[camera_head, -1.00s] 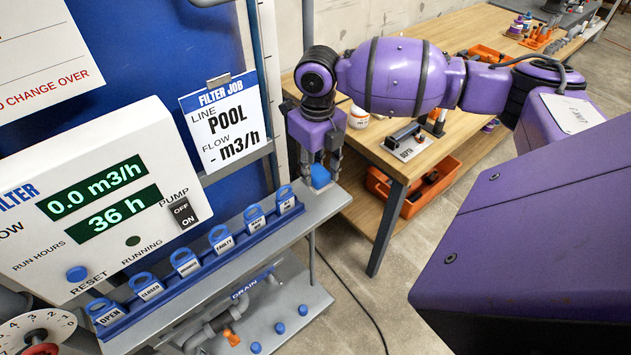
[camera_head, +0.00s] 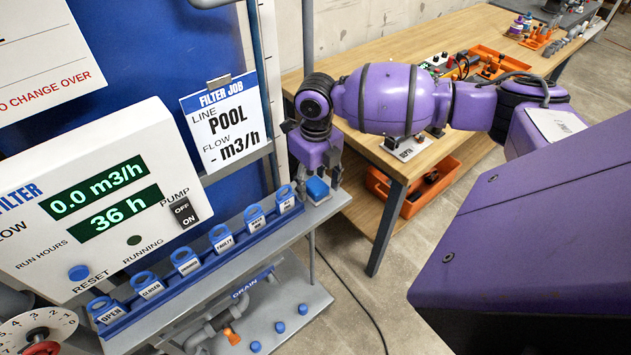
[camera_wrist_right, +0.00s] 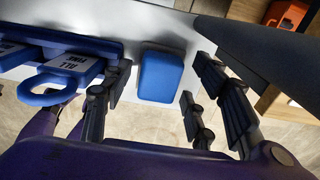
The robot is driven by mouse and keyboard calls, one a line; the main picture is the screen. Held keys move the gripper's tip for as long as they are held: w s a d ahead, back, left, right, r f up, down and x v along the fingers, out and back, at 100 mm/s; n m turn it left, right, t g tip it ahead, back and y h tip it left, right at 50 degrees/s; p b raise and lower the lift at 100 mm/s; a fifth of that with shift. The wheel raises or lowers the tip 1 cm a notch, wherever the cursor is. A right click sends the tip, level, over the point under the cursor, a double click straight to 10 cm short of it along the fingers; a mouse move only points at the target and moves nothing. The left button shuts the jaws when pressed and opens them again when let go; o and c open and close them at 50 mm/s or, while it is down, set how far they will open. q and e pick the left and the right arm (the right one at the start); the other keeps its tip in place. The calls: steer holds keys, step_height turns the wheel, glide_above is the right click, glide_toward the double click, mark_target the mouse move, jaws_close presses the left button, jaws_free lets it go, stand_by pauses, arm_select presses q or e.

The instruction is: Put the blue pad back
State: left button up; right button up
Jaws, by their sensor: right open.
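The blue pad (camera_head: 317,188) is a small rounded block at the right end of the grey ledge, beside the row of blue tags. It appears to rest on the ledge. In the wrist view the pad (camera_wrist_right: 160,76) lies between the spread fingers, with a gap visible on each side. My right gripper (camera_head: 319,181) is open, pointing down over the pad. Its dark fingers show on both sides in the wrist view. My left gripper is not in view.
A blue rack (camera_head: 190,277) with several lettered tags runs along the ledge just left of the pad. The white filter panel (camera_head: 100,205) stands behind it. A wooden table (camera_head: 383,160) with an orange bin (camera_head: 413,199) below stands to the right.

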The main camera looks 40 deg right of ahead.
mark_target(316, 184)
step_height(316, 184, up, 12)
stand_by(0.6)
steer(key=shift+s, duration=0.1)
